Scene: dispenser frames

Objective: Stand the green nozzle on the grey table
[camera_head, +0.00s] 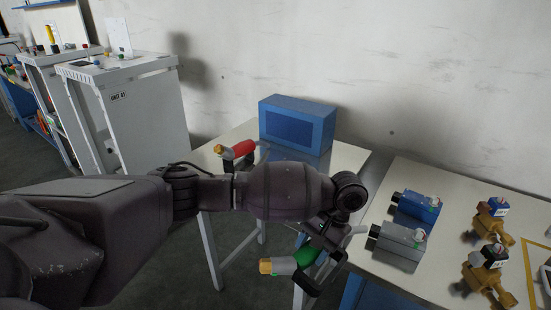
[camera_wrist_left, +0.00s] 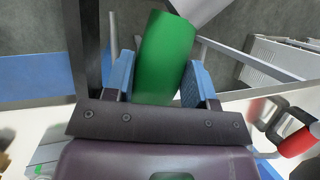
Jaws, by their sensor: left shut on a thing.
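The green nozzle (camera_head: 305,256) has a green body, a grey collar and a yellow-orange tip pointing left in the head view. My left gripper (camera_head: 318,262) is shut on its green body and holds it tilted, nearly lying, in front of the middle table's near edge. In the left wrist view the green body (camera_wrist_left: 165,58) sits between the blue finger pads of my left gripper (camera_wrist_left: 160,85). The middle table (camera_head: 345,158), pale-topped with light grey legs, is partly hidden behind my left arm. My right gripper is not in view.
A red nozzle (camera_head: 238,150) and a blue box (camera_head: 297,124) are on the middle table. The right table (camera_head: 450,185) carries a blue unit (camera_head: 417,206), a grey unit (camera_head: 399,243) and brass-coloured valves (camera_head: 488,272). White frames (camera_head: 125,100) stand at left.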

